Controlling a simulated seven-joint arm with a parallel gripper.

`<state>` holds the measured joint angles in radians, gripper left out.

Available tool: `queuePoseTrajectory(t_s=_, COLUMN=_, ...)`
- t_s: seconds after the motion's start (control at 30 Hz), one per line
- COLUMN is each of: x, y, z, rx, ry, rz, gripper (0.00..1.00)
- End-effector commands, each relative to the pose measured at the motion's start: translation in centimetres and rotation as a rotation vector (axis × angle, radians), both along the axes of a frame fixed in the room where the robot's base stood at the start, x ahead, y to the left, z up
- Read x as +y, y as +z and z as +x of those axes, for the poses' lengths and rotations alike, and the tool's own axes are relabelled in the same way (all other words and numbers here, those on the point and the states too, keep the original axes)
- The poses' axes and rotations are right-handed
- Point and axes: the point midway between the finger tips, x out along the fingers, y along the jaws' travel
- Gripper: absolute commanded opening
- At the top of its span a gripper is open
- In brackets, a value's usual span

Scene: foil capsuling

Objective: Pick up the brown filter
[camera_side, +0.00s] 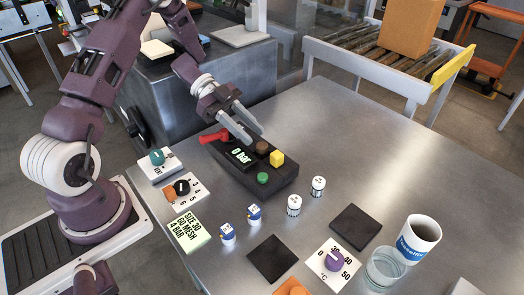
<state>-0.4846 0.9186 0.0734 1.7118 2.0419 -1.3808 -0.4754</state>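A small brown round piece (262,147), which looks like the brown filter, sits on top of a black box (235,172). My gripper (256,135) points down towards the box from the upper left. Its two grey fingers are apart with nothing seen between them. The fingertips are just above and behind the brown piece; I cannot tell the exact gap in height.
The box has a red lever (213,136) and a lit display (241,156). Several small jars (294,205) stand in front. The table's right side is clear.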

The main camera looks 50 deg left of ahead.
Motion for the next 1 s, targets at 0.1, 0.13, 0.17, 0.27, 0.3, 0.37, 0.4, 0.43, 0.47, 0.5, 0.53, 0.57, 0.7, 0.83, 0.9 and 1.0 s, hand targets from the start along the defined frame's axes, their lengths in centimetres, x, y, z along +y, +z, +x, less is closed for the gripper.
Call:
queuePoseTrajectory(t_s=0.1, x=-1.5, y=-1.6, z=0.3, rx=-0.001, ry=-0.003, rz=0.0, gripper=0.32)
queuePoseTrajectory(t_s=0.13, x=-1.8, y=-1.7, z=0.4, rx=-0.002, ry=-0.002, rz=0.0, gripper=0.32)
queuePoseTrajectory(t_s=0.17, x=-2.2, y=-1.9, z=0.4, rx=-0.003, ry=-0.003, rz=0.001, gripper=0.32)
queuePoseTrajectory(t_s=0.27, x=-2.7, y=-2.1, z=0.6, rx=-0.004, ry=-0.001, rz=0.003, gripper=0.32)
queuePoseTrajectory(t_s=0.3, x=-2.7, y=-2.2, z=0.6, rx=-0.004, ry=0.0, rz=0.003, gripper=0.32)
queuePoseTrajectory(t_s=0.37, x=-2.7, y=-2.1, z=0.6, rx=-0.004, ry=0.0, rz=0.003, gripper=0.32)
queuePoseTrajectory(t_s=0.4, x=-2.7, y=-2.1, z=0.6, rx=-0.004, ry=0.0, rz=0.003, gripper=0.32)
queuePoseTrajectory(t_s=0.43, x=-2.7, y=-2.1, z=0.6, rx=-0.004, ry=0.0, rz=0.003, gripper=0.32)
queuePoseTrajectory(t_s=0.47, x=-2.7, y=-2.1, z=0.6, rx=-0.004, ry=0.0, rz=0.003, gripper=0.26)
queuePoseTrajectory(t_s=0.5, x=-2.7, y=-2.1, z=0.6, rx=-0.004, ry=0.0, rz=0.003, gripper=0.18)
queuePoseTrajectory(t_s=0.53, x=-2.7, y=-2.1, z=0.6, rx=-0.004, ry=0.0, rz=0.003, gripper=0.13)
queuePoseTrajectory(t_s=0.57, x=-2.7, y=-2.1, z=0.6, rx=-0.004, ry=0.0, rz=0.003, gripper=0.07)
queuePoseTrajectory(t_s=0.7, x=-2.7, y=-2.1, z=0.6, rx=-0.004, ry=0.0, rz=0.003, gripper=0.0)
queuePoseTrajectory(t_s=0.83, x=-2.7, y=-2.1, z=0.6, rx=-0.004, ry=0.0, rz=0.003, gripper=0.0)
queuePoseTrajectory(t_s=0.9, x=-2.7, y=-1.8, z=0.6, rx=-0.006, ry=0.0, rz=0.003, gripper=0.0)
queuePoseTrajectory(t_s=1.0, x=-2.7, y=0.0, z=0.6, rx=-0.009, ry=-0.001, rz=0.005, gripper=0.0)
